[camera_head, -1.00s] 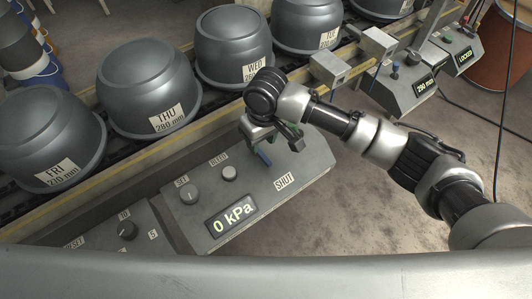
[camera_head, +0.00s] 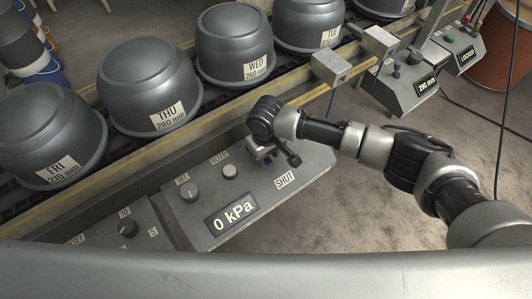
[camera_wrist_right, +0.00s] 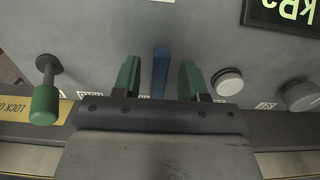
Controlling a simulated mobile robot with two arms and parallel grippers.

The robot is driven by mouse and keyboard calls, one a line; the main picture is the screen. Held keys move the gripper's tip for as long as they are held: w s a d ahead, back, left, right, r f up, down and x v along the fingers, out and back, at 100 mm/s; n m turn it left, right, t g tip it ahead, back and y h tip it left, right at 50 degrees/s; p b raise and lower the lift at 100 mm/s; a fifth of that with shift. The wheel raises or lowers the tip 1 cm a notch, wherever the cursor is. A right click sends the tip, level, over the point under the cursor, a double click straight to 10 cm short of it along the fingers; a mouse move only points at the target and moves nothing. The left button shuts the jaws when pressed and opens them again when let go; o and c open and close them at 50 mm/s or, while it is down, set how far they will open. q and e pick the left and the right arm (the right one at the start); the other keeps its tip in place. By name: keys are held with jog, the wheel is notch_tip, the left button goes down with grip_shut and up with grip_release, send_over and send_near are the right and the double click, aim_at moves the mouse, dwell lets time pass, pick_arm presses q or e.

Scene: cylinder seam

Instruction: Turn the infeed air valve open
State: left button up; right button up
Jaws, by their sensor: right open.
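The infeed air valve shows as a blue handle (camera_wrist_right: 160,72) standing on the grey control panel (camera_head: 310,168) in the right wrist view. My right gripper (camera_wrist_right: 158,80) is open, with one green-tipped finger on each side of the handle and a gap to each. In the head view my right gripper (camera_head: 274,157) is low over the panel's far part and hides the handle. A "SHUT" label (camera_head: 285,180) is close by on the panel, and the display (camera_head: 232,213) reads 0 kPa. My left gripper is not in view.
A set knob (camera_head: 189,191) and bleed button (camera_head: 229,171) are left of the gripper. A green-handled lever (camera_wrist_right: 45,100) stands at the left in the wrist view. Drums (camera_head: 152,80) line the conveyor behind; two more panels (camera_head: 405,88) stand at upper right.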

jog(key=shift+f, duration=0.1)
grip_shut()
dwell(0.3)
